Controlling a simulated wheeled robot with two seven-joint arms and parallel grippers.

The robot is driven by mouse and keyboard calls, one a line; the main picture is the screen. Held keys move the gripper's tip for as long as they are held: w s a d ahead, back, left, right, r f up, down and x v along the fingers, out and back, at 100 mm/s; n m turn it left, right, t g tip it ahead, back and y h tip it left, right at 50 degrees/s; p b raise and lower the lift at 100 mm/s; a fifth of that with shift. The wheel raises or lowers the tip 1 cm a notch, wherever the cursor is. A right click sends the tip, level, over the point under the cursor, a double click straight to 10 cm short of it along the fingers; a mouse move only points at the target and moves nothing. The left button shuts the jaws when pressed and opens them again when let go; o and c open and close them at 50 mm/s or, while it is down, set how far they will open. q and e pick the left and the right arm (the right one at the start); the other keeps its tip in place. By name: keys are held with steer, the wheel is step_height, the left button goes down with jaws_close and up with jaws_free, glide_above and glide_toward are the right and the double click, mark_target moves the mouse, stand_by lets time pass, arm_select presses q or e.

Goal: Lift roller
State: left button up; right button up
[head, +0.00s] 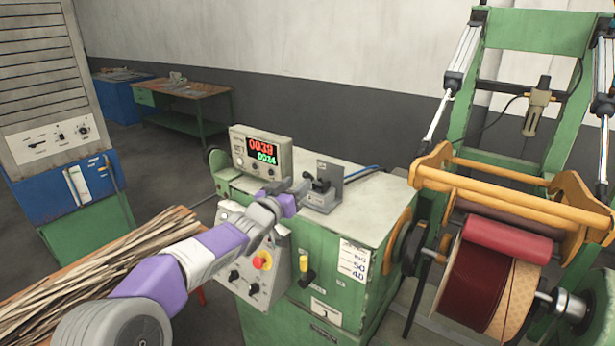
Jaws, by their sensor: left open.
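A red roller (508,243) lies across the top of a dark red wound coil (474,285) on the green winding machine at the right. It appears to rest on the coil, below the yellow-orange frame (520,200). My left gripper (308,186) is open at the end of the purple and grey arm. It is far to the left of the roller, beside a small black lever or switch (322,182) on a grey metal bracket (335,186) on the control cabinet. The fingertips are small, and I cannot tell whether they touch the lever. My right gripper is out of view.
The green control cabinet (365,215) carries a counter with lit digits (262,152) and a front panel with a red button (259,263). A table of wooden strips (95,262) stands at the left. A workbench (185,92) stands at the back.

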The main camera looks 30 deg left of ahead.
mark_target(307, 175)
arm_select(q)
steer(key=w, duration=0.7)
steer(key=shift+a+f, duration=0.15)
jaws_close()
